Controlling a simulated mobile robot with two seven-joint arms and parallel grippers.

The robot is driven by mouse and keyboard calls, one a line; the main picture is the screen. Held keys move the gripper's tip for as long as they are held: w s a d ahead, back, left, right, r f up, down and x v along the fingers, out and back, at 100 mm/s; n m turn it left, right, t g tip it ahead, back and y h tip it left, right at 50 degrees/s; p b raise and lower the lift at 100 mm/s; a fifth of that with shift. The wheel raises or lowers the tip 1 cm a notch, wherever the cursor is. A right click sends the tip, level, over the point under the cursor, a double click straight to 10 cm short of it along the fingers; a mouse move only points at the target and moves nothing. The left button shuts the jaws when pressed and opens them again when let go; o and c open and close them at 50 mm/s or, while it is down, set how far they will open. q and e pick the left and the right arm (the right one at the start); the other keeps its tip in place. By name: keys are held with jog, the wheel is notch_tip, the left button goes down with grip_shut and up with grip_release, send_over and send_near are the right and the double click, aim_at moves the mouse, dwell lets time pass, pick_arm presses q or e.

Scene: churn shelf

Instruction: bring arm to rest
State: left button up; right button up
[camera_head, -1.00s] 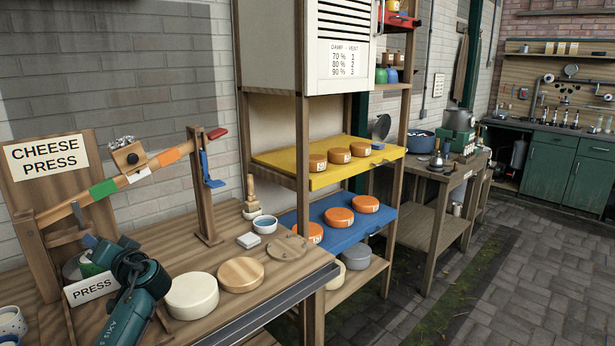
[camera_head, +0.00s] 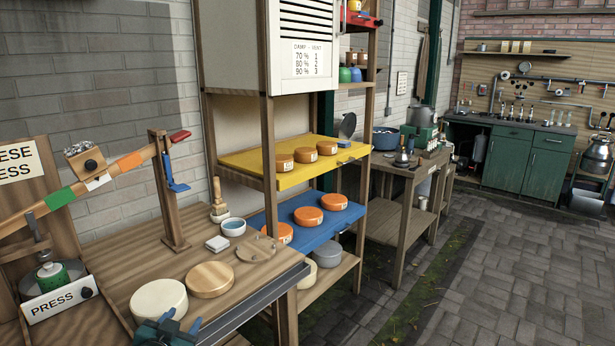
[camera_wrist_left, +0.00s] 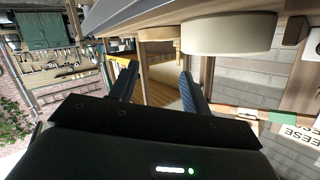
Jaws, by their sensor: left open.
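My left gripper (camera_head: 172,325) shows at the bottom edge of the head view, in front of the cream-coloured round cheese (camera_head: 158,299) on the wooden bench. In the left wrist view its two fingers (camera_wrist_left: 158,88) stand apart with nothing between them. The cream cheese (camera_wrist_left: 230,34) shows beyond the fingers in that view, apart from them. The rest of the left arm is out of the head view. My right gripper is in neither view.
The bench (camera_head: 130,265) holds a tan round (camera_head: 210,279), a small bowl (camera_head: 233,227) and the press (camera_head: 58,285) with its lever (camera_head: 100,181). A shelf rack with yellow (camera_head: 235,160) and blue (camera_head: 330,231) boards stands right of it. Paved floor (camera_head: 500,270) is free.

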pick_arm(q)
jog(key=s+d+f+g+h, duration=0.1)
jog(key=s+d+f, duration=0.3)
jog(key=s, duration=0.5)
jog(key=s+d+f+g+h, duration=0.1)
jog(key=s+d+f, duration=0.3)
jog(key=s, duration=0.6)
jog(key=s+d+f+g, duration=0.2)
jog(key=s+d, duration=0.3)
jog(key=s, duration=0.5)
jog(key=shift+s+f+n+h, duration=0.25)
jog(key=shift+f+n+h, duration=0.15)
jog(key=shift+f, duration=0.5)
jog(key=shift+c, duration=0.6)
